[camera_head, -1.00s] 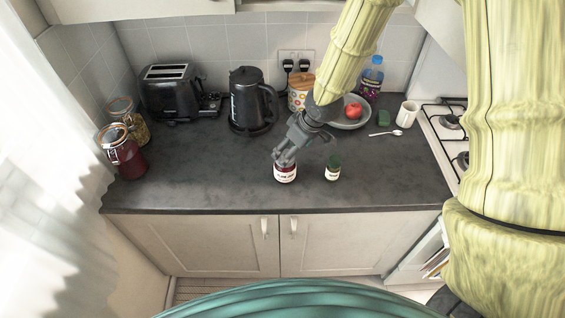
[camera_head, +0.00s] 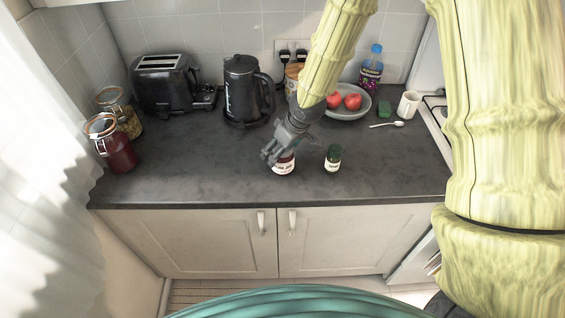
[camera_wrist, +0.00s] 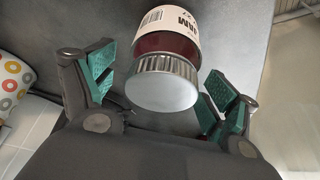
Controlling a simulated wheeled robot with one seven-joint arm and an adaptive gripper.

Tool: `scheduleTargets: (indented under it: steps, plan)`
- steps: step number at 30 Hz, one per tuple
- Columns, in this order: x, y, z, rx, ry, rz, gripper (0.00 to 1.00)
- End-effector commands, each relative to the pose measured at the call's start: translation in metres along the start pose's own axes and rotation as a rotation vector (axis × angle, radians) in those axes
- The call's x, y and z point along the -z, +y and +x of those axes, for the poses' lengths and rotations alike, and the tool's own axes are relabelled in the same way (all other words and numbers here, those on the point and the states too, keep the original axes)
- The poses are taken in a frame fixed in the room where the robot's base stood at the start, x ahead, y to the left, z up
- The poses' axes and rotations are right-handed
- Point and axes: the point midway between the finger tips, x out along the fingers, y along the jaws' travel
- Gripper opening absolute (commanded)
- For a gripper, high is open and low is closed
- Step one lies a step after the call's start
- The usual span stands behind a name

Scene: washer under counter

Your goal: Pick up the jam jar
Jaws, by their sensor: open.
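The jam jar (camera_head: 284,167) stands on the dark counter, partly hidden by my gripper in the head view. In the wrist view the jam jar (camera_wrist: 165,40) shows a silver lid, dark red contents and a white label with dark letters. My gripper (camera_head: 270,158) is at the jar from above and behind. In the wrist view my open gripper (camera_wrist: 160,88) has one green-padded finger on each side of the lid. A gap shows between the lid and each finger. The jar is not held.
A small green-lidded jar (camera_head: 332,159) stands close to the right of the jam jar. A kettle (camera_head: 245,90), toaster (camera_head: 165,84), clip-top jar (camera_head: 112,146), fruit plate (camera_head: 352,114), spoon (camera_head: 387,124) and white mug (camera_head: 408,104) stand around. The counter's left middle is clear.

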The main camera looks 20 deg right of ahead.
Motion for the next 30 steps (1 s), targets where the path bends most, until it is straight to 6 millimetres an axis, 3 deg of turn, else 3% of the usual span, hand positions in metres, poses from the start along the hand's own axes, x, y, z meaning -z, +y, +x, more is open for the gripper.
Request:
scheduleTargets:
  steps: [4,13,24,30]
  plan:
    - [-0.0015,0.0002,0.0169,0.000,0.000,-0.001,0.87]
    - [-0.0005,0.0001,0.0178,0.000,0.000,0.000,0.87]
    - [-0.0007,0.0001,0.0178,0.001,-0.001,0.000,0.20]
    - [-0.0002,0.0002,0.0174,0.000,0.000,0.000,0.20]
